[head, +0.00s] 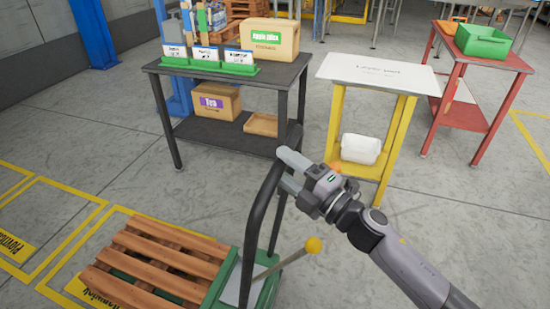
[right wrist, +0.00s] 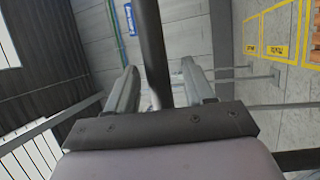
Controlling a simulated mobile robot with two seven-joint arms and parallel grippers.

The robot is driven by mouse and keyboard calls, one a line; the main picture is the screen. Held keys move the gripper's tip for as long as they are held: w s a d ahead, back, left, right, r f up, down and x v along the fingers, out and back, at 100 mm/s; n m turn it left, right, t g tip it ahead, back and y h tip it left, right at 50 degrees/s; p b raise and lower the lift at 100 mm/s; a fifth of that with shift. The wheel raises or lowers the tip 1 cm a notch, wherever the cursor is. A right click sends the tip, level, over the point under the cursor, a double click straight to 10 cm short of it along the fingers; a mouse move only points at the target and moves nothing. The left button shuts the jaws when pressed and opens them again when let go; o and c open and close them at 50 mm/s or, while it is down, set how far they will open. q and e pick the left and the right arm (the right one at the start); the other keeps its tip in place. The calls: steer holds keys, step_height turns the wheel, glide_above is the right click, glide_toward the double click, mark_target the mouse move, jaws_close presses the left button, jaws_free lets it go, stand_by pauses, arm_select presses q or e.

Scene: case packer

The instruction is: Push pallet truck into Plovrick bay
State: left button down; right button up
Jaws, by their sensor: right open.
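The green pallet truck (head: 262,290) stands at the bottom of the head view with a wooden pallet (head: 160,262) on it. Its black handle (head: 256,215) rises in a loop. My right gripper (head: 283,170) is at the top of that handle, open. In the right wrist view the black handle bar (right wrist: 154,50) passes between the two open fingers (right wrist: 160,92); contact cannot be told. The Plovrick bay sign (head: 14,250) is on the floor at the far left, partly cut off, within yellow lines. The truck and pallet overlap another yellow-lined bay whose sign is partly hidden. My left gripper is out of view.
A dark table (head: 215,130) with boxes and card holders stands behind the truck. A yellow stand (head: 335,125) with a white top and a red table (head: 470,115) stand to its right. A lever with a yellow knob (head: 313,245) sticks up beside the handle. Floor left is clear.

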steer(key=shift+v, duration=1.55)
